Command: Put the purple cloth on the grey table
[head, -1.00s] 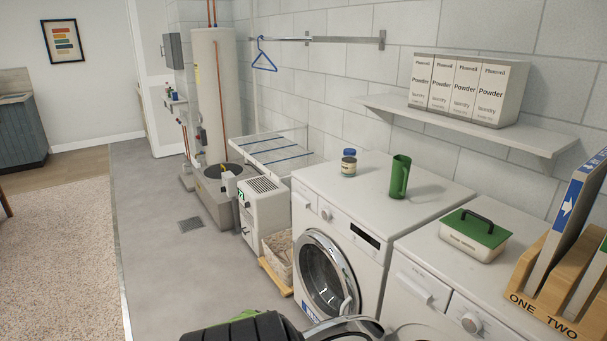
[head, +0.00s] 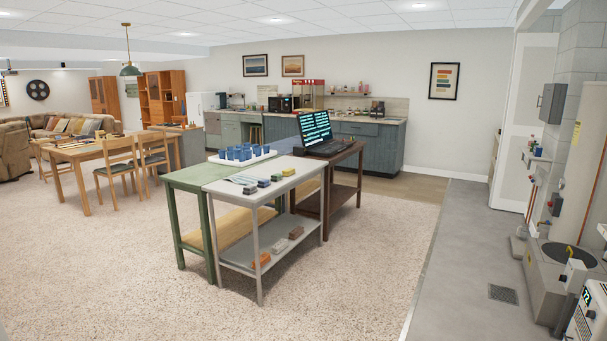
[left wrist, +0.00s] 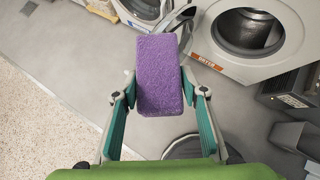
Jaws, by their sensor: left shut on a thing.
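The purple cloth (left wrist: 159,75) is a folded, thick oblong in the left wrist view. My left gripper (left wrist: 160,95) is shut on it, with one teal finger on each side. The cloth is held in the air above the grey floor. The grey table (head: 272,207) stands in the middle of the head view, with a light top and a lower shelf. Neither gripper shows in the head view, and my right gripper is in no view.
On the grey table stand several small blocks (head: 263,183); more lie on its shelf. A green table (head: 185,178) with blue cups and a brown table (head: 345,155) with a laptop (head: 316,130) adjoin it. Open carpet lies in front. A dryer (left wrist: 247,35) is near my left gripper.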

